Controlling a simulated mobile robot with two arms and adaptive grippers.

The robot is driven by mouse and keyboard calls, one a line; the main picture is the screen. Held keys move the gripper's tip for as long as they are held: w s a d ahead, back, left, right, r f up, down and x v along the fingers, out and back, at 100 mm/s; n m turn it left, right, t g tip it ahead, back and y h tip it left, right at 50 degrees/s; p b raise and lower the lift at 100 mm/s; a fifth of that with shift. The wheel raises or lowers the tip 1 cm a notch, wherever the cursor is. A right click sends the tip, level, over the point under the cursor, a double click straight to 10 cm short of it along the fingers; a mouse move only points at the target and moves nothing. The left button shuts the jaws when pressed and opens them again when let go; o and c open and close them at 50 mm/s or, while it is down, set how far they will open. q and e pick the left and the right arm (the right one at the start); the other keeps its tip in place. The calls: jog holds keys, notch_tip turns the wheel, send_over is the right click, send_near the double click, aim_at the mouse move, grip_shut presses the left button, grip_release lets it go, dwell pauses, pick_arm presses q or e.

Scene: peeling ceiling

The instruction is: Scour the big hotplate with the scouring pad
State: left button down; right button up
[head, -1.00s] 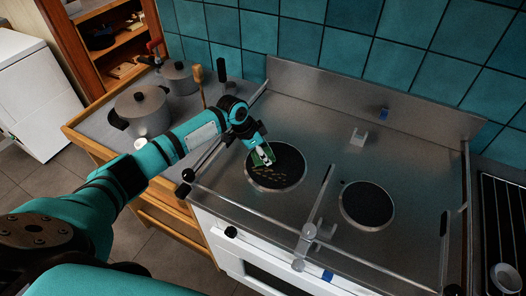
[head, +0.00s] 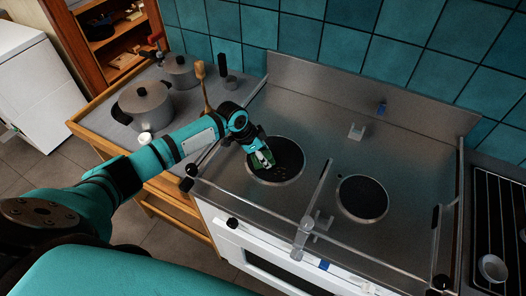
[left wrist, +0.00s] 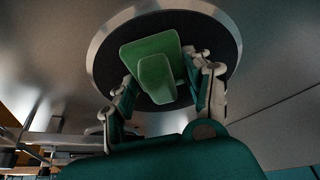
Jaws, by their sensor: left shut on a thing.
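The big hotplate (head: 289,160) is the left, larger dark disc with a bright metal rim on the steel stove top. My left gripper (head: 262,157) is over its left part, shut on the green scouring pad (head: 267,159). In the left wrist view the pad (left wrist: 150,47) has a raised block (left wrist: 155,80) between the fingers and lies over the dark disc (left wrist: 218,45). It looks on or very close to the surface; I cannot tell full contact. Part of the disc is hidden by pad and gripper. My right gripper is not in view.
A smaller hotplate (head: 363,199) lies to the right, beyond a metal bar (head: 318,195). A small pale block (head: 356,131) stands at the back. Pots (head: 146,104) stand on the left counter. A black rack (head: 500,190) holds a small cup (head: 492,268) at far right.

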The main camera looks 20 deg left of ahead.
aim_at(285, 166)
pick_arm(q)
jog(key=shift+s+d+p, duration=0.25)
jog(key=shift+d+p, duration=0.25)
jog(key=shift+p, duration=0.1)
jog(key=shift+s+d+p, duration=0.35)
jog(key=shift+d+p, duration=0.25)
jog(key=shift+d, duration=0.2)
jog(key=shift+s+d, duration=0.1)
jog(key=shift+d, duration=0.15)
jog(key=shift+d, duration=0.1)
jog(key=shift+w+d+f, duration=0.1)
jog(key=shift+w+d, duration=0.3)
jog(key=shift+d, duration=0.4)
jog(key=shift+w+d, duration=0.35)
jog(key=shift+d, duration=0.4)
